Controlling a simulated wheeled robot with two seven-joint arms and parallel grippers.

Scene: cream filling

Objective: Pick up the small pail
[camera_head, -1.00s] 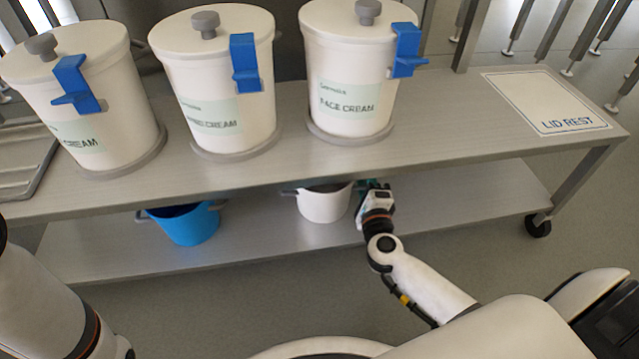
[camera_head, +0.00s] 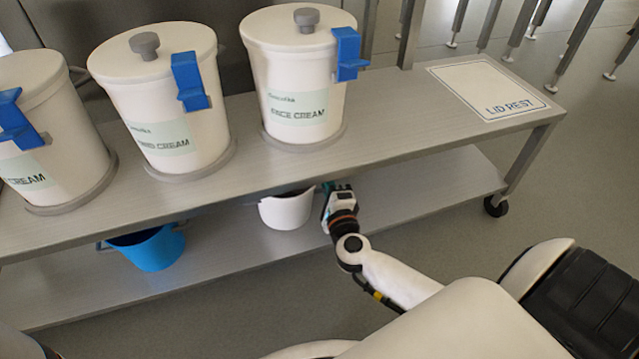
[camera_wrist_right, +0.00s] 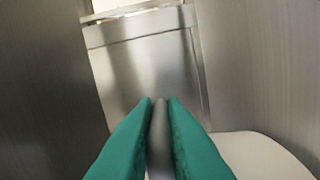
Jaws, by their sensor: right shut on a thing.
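The small white pail (camera_head: 287,212) is at the lower shelf, under the front edge of the upper shelf, which hides part of its rim. My right gripper (camera_head: 328,193) is at the pail's right side. In the right wrist view its green fingers (camera_wrist_right: 160,103) are shut on a grey bar, the pail's handle (camera_wrist_right: 158,135). The white pail rim (camera_wrist_right: 262,152) shows at lower right. I cannot tell if the pail's bottom touches the shelf. My left gripper is out of view.
A blue pail (camera_head: 152,250) stands left on the lower shelf (camera_head: 228,256). Three lidded white cream containers, one marked face cream (camera_head: 297,80), stand on the upper shelf (camera_head: 385,125). A white lid rest mat (camera_head: 487,88) lies at its right end. The lower shelf right of my gripper is clear.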

